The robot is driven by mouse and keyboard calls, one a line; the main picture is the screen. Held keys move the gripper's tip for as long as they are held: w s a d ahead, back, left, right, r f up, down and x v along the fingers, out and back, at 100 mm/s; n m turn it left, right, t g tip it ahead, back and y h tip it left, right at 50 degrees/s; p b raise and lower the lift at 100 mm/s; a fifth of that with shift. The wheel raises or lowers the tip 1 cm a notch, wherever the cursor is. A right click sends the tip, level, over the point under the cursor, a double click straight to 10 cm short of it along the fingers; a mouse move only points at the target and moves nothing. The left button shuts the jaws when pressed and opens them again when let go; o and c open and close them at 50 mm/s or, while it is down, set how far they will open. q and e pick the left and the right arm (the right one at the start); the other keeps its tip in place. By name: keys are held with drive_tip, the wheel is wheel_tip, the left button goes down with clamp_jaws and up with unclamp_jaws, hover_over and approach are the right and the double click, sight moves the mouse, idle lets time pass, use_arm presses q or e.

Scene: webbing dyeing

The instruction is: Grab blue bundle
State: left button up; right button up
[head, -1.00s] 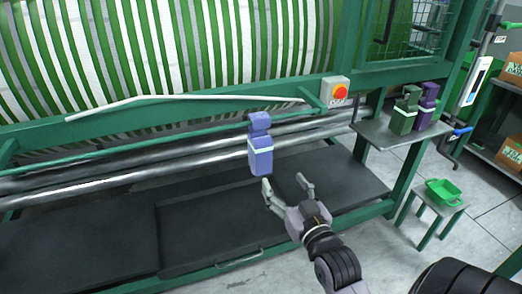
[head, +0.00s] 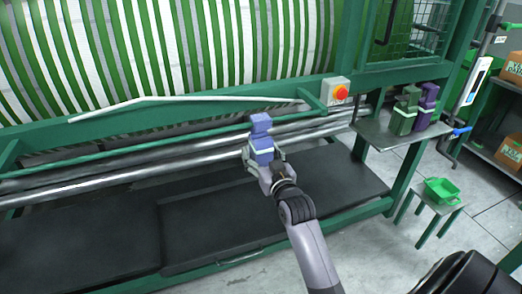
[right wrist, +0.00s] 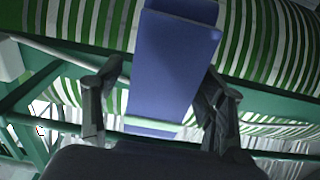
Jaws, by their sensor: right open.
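The blue bundle (head: 262,128) hangs upright at the machine's front rails, with a pale band around its lower part. In the right wrist view the blue bundle (right wrist: 168,65) fills the middle, between the two fingers. My right gripper (head: 264,155) is open around the lower part of the bundle, one finger on each side. In the right wrist view, the right gripper's (right wrist: 158,95) left finger stands clear of the bundle, and the right finger is close to its edge; I cannot tell if it touches. My left gripper is not in view.
Metal rollers (head: 150,163) and a green rail run across the machine behind the bundle. A red stop button (head: 340,92) sits to the right. A side shelf (head: 385,136) holds green bundles (head: 405,112) and purple bundles (head: 427,105). A green basket (head: 441,190) stands on a stool.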

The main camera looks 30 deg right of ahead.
drive_tip(key=shift+w, duration=0.2)
drive_tip(key=shift+s, duration=0.1)
drive_tip(key=shift+c, duration=0.6)
drive_tip(key=c, duration=1.2)
drive_tip(key=shift+c, duration=0.8)
drive_tip(key=shift+r, duration=0.1)
